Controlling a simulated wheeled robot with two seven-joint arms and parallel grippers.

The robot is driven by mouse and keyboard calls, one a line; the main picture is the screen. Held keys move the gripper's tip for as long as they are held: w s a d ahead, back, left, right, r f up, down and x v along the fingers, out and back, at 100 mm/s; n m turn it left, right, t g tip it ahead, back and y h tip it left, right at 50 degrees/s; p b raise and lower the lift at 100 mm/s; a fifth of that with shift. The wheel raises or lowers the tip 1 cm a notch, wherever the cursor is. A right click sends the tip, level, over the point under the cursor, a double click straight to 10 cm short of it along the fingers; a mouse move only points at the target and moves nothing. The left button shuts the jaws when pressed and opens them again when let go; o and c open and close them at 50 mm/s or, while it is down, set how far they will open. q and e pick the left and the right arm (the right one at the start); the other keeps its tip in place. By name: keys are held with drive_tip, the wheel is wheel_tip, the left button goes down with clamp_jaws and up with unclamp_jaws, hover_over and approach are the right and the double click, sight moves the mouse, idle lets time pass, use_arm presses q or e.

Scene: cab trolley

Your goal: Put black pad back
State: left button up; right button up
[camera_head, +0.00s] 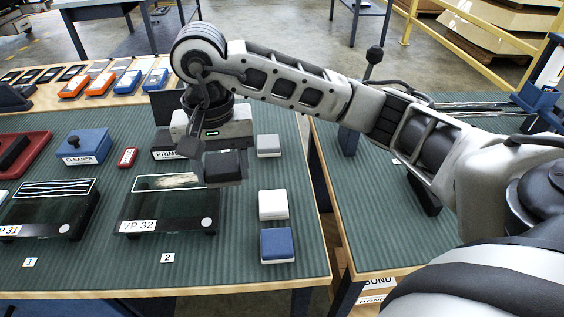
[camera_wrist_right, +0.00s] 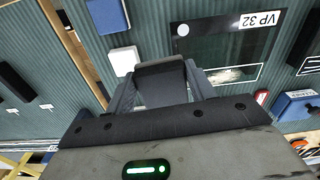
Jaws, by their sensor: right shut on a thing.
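My right gripper (camera_head: 215,165) is shut on the black pad (camera_head: 228,166) and holds it above the green mat, over the right rear corner of the VP 32 panel (camera_head: 150,212). In the right wrist view the black pad (camera_wrist_right: 161,78) sits between the two fingers of the gripper (camera_wrist_right: 160,88). A column of pads stands to the right: a grey pad (camera_head: 268,144) at the back, a white pad (camera_head: 273,203) and a blue pad (camera_head: 277,243) at the front. A bare gap lies between the grey and white pads. My left gripper is not in view.
The PRIMER block (camera_head: 163,152), partly hidden by my gripper, stands behind the panel. A blue CLEANER block (camera_head: 90,143) and small red block (camera_head: 127,157) stand left. Another panel, VP 31 (camera_head: 50,215), lies further left. A second table (camera_head: 385,235) stands right, across a narrow gap.

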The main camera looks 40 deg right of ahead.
drive_tip(key=shift+w+d+r+m, duration=0.1)
drive_tip(key=shift+w+d+m, duration=0.2)
drive_tip(key=shift+m, duration=0.1)
drive_tip(key=w+d+f+p, duration=0.2)
drive_tip(key=w+d+f, duration=0.1)
drive_tip(key=d, duration=0.4)
hover_over(271, 180)
drive_tip(key=a, duration=0.1)
drive_tip(key=f, duration=0.5)
drive_tip(key=shift+s+f, duration=0.15)
drive_tip(key=shift+s, duration=0.1)
drive_tip(key=f, duration=0.1)
drive_tip(key=d+f+p, duration=0.1)
drive_tip(key=f, duration=0.1)
drive_tip(key=shift+w+f, duration=0.15)
drive_tip(key=shift+f, duration=0.65)
drive_tip(key=o, duration=0.5)
drive_tip(key=shift+f, duration=0.1)
drive_tip(key=shift+c, duration=0.2)
drive_tip(key=o, duration=0.4)
